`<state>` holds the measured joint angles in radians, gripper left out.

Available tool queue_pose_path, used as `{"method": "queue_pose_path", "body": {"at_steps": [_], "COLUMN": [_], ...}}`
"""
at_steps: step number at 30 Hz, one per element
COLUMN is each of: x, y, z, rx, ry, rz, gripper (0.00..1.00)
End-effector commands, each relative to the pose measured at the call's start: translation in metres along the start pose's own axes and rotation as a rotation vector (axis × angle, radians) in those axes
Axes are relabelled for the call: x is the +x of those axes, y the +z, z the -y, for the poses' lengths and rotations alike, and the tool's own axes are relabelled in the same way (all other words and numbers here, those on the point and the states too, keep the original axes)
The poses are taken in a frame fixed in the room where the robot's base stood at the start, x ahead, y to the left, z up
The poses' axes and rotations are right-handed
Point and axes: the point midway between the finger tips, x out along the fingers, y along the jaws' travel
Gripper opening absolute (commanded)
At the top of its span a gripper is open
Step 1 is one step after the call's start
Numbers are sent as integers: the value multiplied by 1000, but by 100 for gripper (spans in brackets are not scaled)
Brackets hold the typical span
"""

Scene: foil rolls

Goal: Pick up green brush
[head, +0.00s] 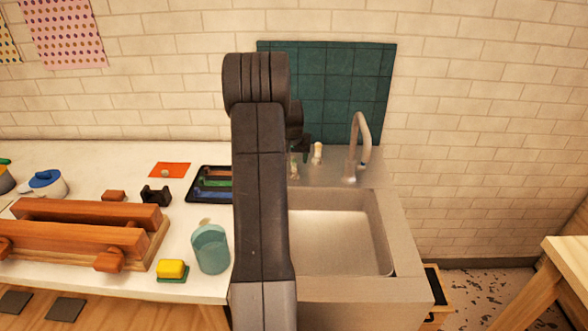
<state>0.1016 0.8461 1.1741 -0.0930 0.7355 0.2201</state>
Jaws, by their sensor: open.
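A black tray (196,196) lies on the counter left of the sink and holds long coloured items. A green one (213,183) lies between a reddish one and a blue one; it may be the green brush, but it is too small to be sure. My arm hides the tray's right side. My gripper (301,142) shows only partly, as dark parts behind my arm, above the back of the sink. It is open and well apart from the tray, to its right. Nothing shows between the fingers.
A teal cup (210,249), a yellow sponge (172,269) and a wooden rack (153,247) stand at the front left. A black holder (156,195) is left of the tray. The faucet (361,146) rises behind the empty sink (345,245).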

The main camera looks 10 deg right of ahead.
Motion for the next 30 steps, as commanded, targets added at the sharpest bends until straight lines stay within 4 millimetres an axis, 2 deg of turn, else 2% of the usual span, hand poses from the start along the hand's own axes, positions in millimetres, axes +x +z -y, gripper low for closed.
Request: {"method": "queue_pose_path", "body": {"at_steps": [12, 22, 23, 30], "x": [44, 52, 52, 52], "y": [6, 6, 6, 6], "z": [0, 0, 0, 0], "rx": [0, 0, 0, 0], "ry": [0, 0, 0, 0], "rz": [2, 0, 0, 0], "gripper": [58, 58, 56, 10]}}
